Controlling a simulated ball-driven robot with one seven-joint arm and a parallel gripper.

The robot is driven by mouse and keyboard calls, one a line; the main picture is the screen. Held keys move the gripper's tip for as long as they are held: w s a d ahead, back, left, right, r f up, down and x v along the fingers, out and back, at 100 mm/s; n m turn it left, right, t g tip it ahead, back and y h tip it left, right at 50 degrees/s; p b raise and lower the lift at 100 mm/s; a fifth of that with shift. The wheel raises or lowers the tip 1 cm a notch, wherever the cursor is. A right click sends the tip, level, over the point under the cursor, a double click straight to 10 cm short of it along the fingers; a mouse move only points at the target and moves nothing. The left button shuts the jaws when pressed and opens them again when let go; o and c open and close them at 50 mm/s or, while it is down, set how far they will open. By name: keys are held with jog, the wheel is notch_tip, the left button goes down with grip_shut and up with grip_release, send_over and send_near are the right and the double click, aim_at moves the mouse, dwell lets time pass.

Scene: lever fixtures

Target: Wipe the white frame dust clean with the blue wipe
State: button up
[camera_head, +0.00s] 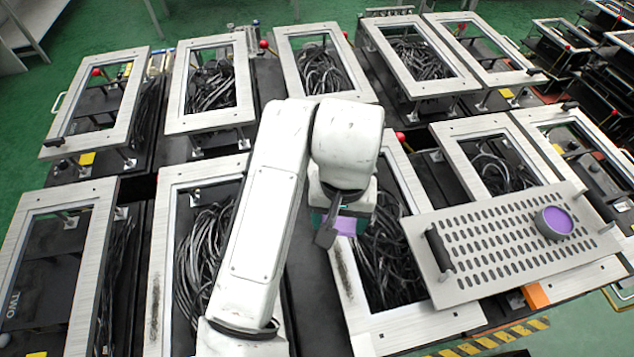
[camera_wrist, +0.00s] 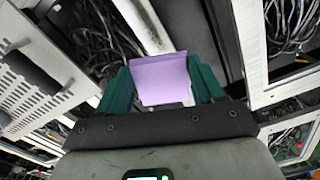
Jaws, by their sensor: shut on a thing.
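My gripper (camera_head: 332,228) is shut on a purple block-like wipe (camera_head: 346,226), which looks purple rather than blue. In the wrist view the wipe (camera_wrist: 162,80) sits between the two green fingers of my gripper (camera_wrist: 163,88). It is over the left bar of a white frame (camera_head: 352,300) around a bundle of dark cables. A dark dust smear (camera_head: 343,268) runs along that bar, below the wipe in the head view. The smear (camera_wrist: 152,38) also shows beyond the wipe in the wrist view. I cannot tell whether the wipe touches the frame.
A slotted metal plate (camera_head: 470,262) with a dark handle lies across the frames at the right, with a purple round object (camera_head: 554,223) on it. The frame left of my arm has another dark smear (camera_head: 154,308). Several other framed openings with cables stand close around.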

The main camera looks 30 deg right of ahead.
aim_at(336, 221)
jog(key=shift+w+f, duration=0.2)
jog(key=shift+w, duration=0.25)
notch_tip(336, 221, down, 4)
jog(key=b, duration=0.3)
jog(key=shift+r, duration=0.2)
jog(key=shift+r+t+h+b, duration=0.1)
jog(key=shift+t+h+b, duration=0.35)
jog(key=shift+b, duration=0.6)
jog(key=shift+r+t, duration=0.15)
jog(key=shift+t, duration=0.1)
